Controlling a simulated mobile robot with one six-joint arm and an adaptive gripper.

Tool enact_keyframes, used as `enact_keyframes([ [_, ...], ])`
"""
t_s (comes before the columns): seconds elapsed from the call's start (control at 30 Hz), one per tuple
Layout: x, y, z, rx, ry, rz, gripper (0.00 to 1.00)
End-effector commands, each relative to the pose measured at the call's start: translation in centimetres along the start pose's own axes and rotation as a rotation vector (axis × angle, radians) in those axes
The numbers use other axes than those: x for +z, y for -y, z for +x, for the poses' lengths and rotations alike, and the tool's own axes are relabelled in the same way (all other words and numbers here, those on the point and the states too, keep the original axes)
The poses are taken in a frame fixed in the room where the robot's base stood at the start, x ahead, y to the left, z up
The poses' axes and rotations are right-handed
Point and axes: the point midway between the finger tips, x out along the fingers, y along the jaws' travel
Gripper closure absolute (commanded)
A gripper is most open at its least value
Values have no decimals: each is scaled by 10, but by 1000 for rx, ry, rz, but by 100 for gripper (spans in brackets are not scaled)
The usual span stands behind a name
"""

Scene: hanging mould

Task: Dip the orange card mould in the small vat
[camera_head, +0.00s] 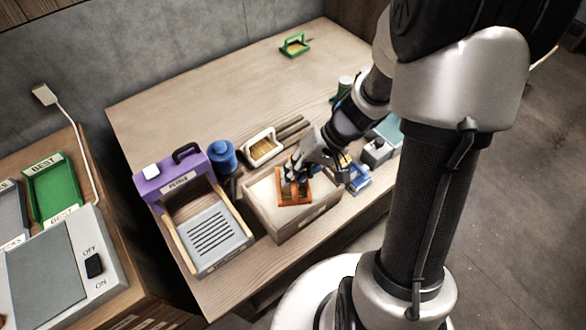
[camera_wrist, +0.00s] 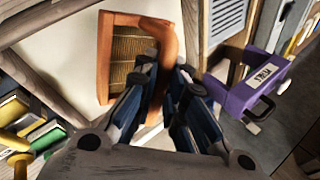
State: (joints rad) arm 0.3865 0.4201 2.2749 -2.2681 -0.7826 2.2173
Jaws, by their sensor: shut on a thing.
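The orange card mould (camera_head: 296,199) has an orange frame, a brownish mesh and a raised handle. My gripper (camera_head: 291,178) is shut on its handle. The mould is within the outline of the small vat (camera_head: 312,227), a wooden box with pale, whitish contents. In the wrist view the mould (camera_wrist: 128,58) lies tilted in the picture, with the handle between the fingers of my gripper (camera_wrist: 166,78) and the pale surface around it. I cannot tell whether the mould touches the surface or hangs just above it.
A purple-framed press (camera_head: 180,171) stands left of the vat, beside a blue jar (camera_head: 222,156). A white-framed mould (camera_head: 262,146) lies behind the vat, and a blue one (camera_head: 358,181) to its right. A green mould (camera_head: 295,44) lies far back. The back left of the table is clear.

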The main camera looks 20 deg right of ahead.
Motion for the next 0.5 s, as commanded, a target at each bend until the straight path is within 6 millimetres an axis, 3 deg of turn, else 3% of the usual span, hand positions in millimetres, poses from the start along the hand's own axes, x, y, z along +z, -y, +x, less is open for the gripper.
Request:
enact_keyframes([
  [0.5,0,-24,37,-1,0,1,100],
])
